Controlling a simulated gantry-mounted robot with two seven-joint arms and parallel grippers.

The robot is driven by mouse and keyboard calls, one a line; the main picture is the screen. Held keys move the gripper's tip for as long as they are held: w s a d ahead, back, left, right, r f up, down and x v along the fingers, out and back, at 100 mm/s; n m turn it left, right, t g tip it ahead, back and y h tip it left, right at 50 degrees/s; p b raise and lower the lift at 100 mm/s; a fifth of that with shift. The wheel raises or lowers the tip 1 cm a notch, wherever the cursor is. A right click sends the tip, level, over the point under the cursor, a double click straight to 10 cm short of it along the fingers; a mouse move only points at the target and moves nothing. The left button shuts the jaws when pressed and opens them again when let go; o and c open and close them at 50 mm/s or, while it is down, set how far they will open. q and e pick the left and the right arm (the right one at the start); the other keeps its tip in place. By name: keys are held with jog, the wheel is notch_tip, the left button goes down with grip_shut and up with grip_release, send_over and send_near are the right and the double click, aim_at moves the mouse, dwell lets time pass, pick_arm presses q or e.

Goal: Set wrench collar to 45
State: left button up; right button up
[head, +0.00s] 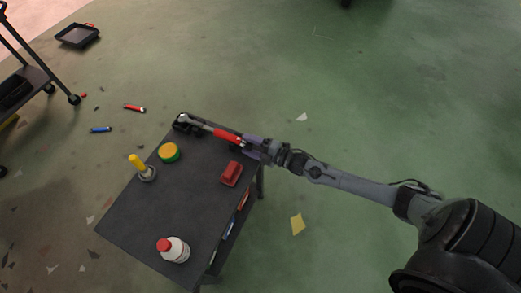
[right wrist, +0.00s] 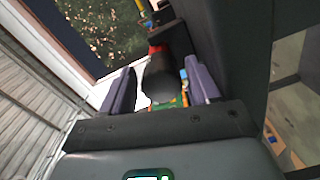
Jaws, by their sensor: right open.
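The wrench (head: 228,136) has a red grip and a grey shaft. It lies along the far edge of the dark table, its head end at a black holder (head: 183,123) in the far corner. My right gripper (head: 252,147) is at the grip's near end. In the right wrist view, the purple fingers of my right gripper (right wrist: 160,88) stand apart on both sides of the wrench's dark round end (right wrist: 160,78), with visible gaps. The collar's setting cannot be read. My left gripper is not in view.
A cart (head: 35,78) stands at the far left. The table's middle is clear.

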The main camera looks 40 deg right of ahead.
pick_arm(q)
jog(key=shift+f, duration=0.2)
pick_arm(e)
jog(key=shift+f, duration=0.25)
